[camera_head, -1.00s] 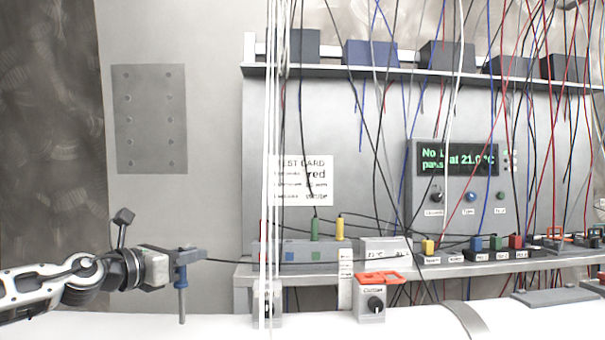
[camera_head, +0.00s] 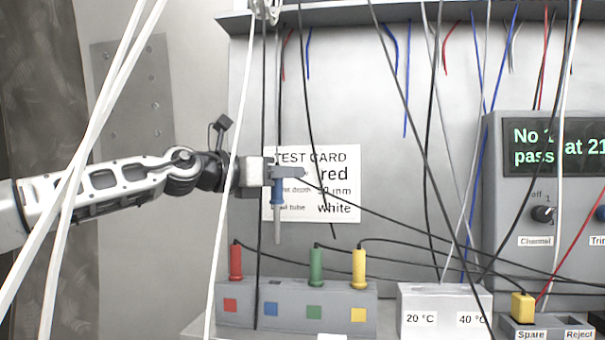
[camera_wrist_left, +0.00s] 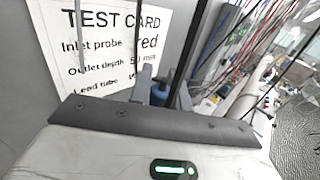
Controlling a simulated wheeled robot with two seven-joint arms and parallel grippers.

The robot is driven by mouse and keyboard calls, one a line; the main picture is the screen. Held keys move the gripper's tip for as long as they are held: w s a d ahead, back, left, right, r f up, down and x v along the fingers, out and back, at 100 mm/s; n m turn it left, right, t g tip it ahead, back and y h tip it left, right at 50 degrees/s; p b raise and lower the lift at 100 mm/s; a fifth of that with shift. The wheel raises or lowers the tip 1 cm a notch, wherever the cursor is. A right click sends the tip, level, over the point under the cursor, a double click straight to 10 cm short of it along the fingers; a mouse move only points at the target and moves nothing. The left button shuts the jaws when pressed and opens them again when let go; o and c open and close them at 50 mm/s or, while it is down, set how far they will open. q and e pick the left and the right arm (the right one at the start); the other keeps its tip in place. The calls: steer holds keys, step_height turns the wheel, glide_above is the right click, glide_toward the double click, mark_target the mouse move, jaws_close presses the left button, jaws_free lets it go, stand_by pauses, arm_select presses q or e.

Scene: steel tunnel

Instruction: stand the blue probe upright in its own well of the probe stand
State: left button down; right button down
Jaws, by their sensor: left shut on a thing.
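My left gripper (camera_head: 287,172) is shut on the blue probe (camera_head: 278,190), which hangs upright with its grey shaft pointing down. The probe's blue top also shows in the left wrist view (camera_wrist_left: 159,93), partly hidden by the gripper's body. The grey probe stand (camera_head: 292,327) is below, marked with red, blue, green and yellow squares. The red probe (camera_head: 236,263), green probe (camera_head: 316,267) and yellow probe (camera_head: 359,267) stand upright over their squares. No probe stands above the blue square (camera_head: 271,309). The held probe's tip is apart from and above the stand. My right gripper is not in view.
A test card (camera_head: 340,200) hangs on the wall behind the gripper. A white block (camera_head: 440,300) labelled 20 °C and 40 °C stands right of the stand. Thin cables and pale cords hang in front, some crossing near my left arm and the stand.

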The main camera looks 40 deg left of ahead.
mark_target(283, 203)
arm_select(q)
steer(key=shift+s+r, duration=0.1)
steer(key=shift+s, duration=0.35)
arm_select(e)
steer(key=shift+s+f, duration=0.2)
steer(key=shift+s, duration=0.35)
arm_select(q)
steer(key=shift+w, duration=0.1)
steer(key=shift+f+b, duration=0.75)
steer(key=shift+f, duration=0.2)
step_height(283, 203, down, 4)
steer(key=b, duration=0.3)
steer(key=shift+r, duration=0.2)
steer(key=shift+f, duration=0.15)
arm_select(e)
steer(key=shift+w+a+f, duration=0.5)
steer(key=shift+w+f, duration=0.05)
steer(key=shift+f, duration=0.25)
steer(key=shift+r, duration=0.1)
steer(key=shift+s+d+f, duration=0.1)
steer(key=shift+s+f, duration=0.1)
